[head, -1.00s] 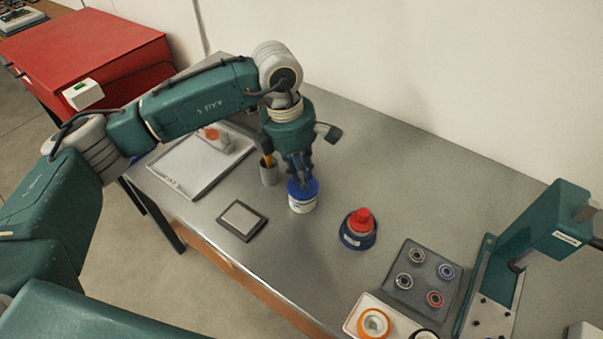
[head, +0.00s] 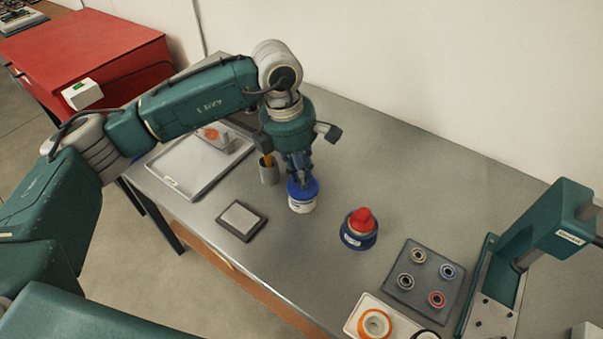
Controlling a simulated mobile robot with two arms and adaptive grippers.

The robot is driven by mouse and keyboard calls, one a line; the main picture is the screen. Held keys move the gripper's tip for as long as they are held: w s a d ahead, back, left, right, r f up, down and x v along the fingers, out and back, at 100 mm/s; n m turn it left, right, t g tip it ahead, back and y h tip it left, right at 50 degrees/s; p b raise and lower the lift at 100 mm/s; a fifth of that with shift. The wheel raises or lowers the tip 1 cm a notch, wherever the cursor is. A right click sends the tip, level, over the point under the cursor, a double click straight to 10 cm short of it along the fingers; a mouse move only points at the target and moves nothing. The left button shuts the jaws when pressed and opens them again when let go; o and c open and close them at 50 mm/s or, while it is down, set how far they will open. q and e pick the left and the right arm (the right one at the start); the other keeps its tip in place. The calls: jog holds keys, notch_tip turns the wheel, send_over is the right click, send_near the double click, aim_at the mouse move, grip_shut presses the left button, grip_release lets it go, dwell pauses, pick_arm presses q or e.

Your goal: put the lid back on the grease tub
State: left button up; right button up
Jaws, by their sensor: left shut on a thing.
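The grease tub (head: 302,206) is a small white tub standing upright on the grey bench. The blue lid (head: 303,190) is at the top of the tub; whether it is fully seated I cannot tell. My left gripper (head: 301,179) points down over the tub and is shut on the blue lid, its fingers partly hiding the lid's top. My right gripper is not in view.
A blue container with a red top (head: 360,228) stands to the right of the tub. A grey cup with a pencil (head: 269,172) is close behind left. A small dark scale-like pad (head: 241,220) lies left, a tray (head: 197,170) beyond it. A bearing mat (head: 425,281) and green press (head: 547,232) are right.

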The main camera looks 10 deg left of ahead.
pick_arm(q)
jog(key=shift+b, duration=0.35)
dwell(0.6)
jog(key=o, duration=1.4)
jog(key=shift+r, duration=0.1)
jog(key=shift+r+p, duration=1.5)
jog(key=shift+r, duration=1.9)
